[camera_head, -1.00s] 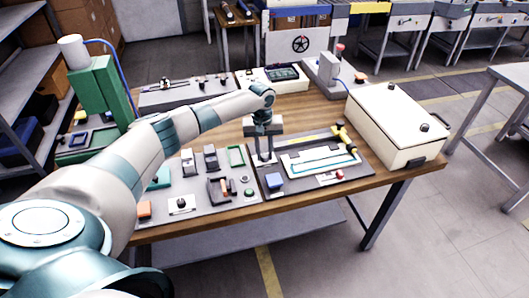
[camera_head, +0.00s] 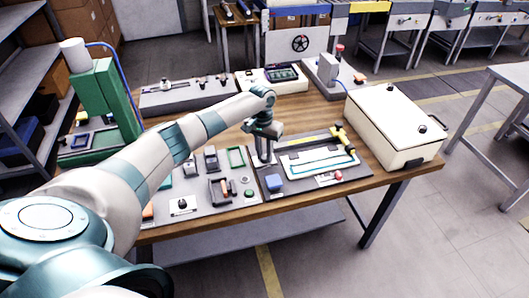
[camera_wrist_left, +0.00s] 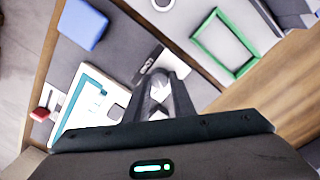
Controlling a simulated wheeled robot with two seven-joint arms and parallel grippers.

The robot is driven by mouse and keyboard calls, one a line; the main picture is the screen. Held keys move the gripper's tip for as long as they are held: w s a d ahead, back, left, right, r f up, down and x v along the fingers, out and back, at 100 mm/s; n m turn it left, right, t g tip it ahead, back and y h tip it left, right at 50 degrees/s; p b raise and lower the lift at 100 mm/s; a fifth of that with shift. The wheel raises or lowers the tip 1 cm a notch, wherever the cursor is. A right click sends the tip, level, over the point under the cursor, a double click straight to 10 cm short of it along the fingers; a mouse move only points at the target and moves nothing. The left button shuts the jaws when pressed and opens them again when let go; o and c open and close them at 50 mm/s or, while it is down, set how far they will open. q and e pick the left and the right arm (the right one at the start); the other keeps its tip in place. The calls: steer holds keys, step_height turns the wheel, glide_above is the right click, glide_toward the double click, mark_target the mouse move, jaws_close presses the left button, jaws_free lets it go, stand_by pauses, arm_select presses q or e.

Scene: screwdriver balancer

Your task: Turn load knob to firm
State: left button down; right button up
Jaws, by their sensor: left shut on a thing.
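My left gripper (camera_head: 264,158) reaches down onto the front middle of the workbench, at the seam between two grey panels. In the left wrist view its fingers (camera_wrist_left: 159,98) are shut on a small light knob, mostly hidden between them. A small dark label plate with pale lettering (camera_wrist_left: 150,66) lies beside the fingertips; I cannot read it. The knob's pointer and setting cannot be made out. My right gripper is not in view.
A blue block (camera_head: 274,183) and a white plate with a teal outline (camera_head: 318,160) lie close by. A green frame (camera_head: 236,157) is to the left. A yellow-and-black tool (camera_head: 346,139) and a large white case (camera_head: 395,118) stand to the right.

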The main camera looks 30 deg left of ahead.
mark_target(264, 155)
arm_select(q)
steer(key=m, duration=0.5)
steer(key=shift+w+r, duration=0.1)
steer(key=shift+m, duration=0.4)
steer(key=c, duration=1.5)
jaws_free()
steer(key=shift+d, duration=0.1)
steer(key=r+b, duration=0.1)
steer(key=r, duration=0.4)
steer(key=r+b, duration=0.1)
steer(key=r, duration=0.5)
steer(key=r+b, duration=0.2)
steer(key=r, duration=0.4)
steer(key=shift+w+a+r, duration=0.1)
steer(key=shift+a+r, duration=0.1)
steer(key=shift+a, duration=0.2)
steer(key=shift+f, duration=0.1)
